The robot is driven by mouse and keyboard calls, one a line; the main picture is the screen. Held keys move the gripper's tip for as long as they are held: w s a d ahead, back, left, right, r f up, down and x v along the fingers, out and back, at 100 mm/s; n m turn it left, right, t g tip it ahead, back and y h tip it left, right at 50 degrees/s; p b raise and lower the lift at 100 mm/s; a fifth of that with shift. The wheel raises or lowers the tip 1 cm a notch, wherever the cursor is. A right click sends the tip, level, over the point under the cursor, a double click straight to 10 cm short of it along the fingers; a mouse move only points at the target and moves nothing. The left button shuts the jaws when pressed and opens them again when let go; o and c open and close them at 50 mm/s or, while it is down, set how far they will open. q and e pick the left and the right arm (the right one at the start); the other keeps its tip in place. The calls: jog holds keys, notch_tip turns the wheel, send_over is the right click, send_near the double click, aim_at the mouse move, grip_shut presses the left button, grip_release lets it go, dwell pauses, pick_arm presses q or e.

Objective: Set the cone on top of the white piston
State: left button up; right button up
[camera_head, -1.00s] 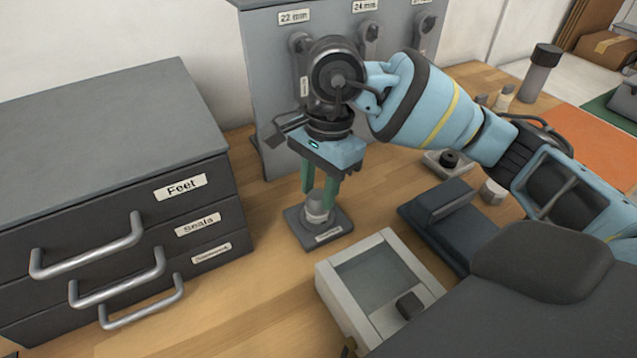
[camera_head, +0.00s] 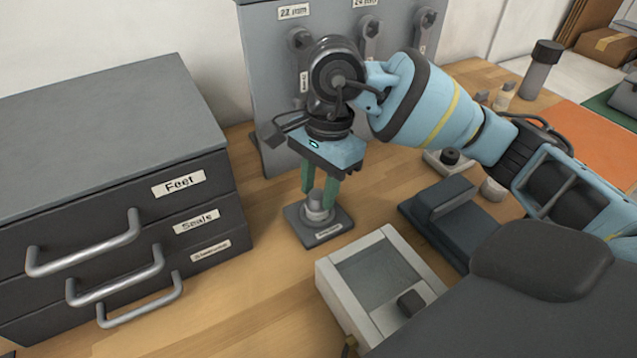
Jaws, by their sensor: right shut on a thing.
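My right gripper (camera_head: 319,196) points down over a small dark square stand (camera_head: 337,228) with a label on its front edge. Its green fingers are shut on a small grey piece (camera_head: 318,213), which looks like the cone. The fingers and gripper body hide its upper part. It appears to be still at the stand; whether it touches it I cannot tell. A small whitish piece (camera_head: 493,190) shows partly behind my right forearm and may be the white piston; I cannot tell for sure. My left gripper is not in view.
A dark drawer cabinet (camera_head: 100,150) stands at the left. A grey panel with hanging tools (camera_head: 270,60) stands behind the gripper. A pale tray with a glassy top (camera_head: 330,290) and a dark block (camera_head: 440,215) lie to the front right. Bare wood lies between cabinet and tray.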

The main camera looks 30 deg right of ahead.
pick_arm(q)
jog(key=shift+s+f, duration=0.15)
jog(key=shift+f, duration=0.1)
pick_arm(e)
jog(key=shift+f, duration=0.25)
dwell(1.2)
dwell(0.3)
jog(key=o, duration=1.1)
jog(key=shift+o, duration=0.4)
jog(key=o, duration=0.3)
jog(key=shift+o, duration=0.2)
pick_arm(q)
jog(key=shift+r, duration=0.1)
pick_arm(e)
jog(key=shift+r, duration=0.15)
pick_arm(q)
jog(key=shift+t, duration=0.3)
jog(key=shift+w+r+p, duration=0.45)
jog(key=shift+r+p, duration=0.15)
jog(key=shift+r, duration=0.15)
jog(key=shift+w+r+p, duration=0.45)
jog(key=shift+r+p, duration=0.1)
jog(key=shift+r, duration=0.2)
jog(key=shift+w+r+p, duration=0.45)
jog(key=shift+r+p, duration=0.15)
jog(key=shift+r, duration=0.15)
pick_arm(e)
jog(key=shift+r, duration=3.35)
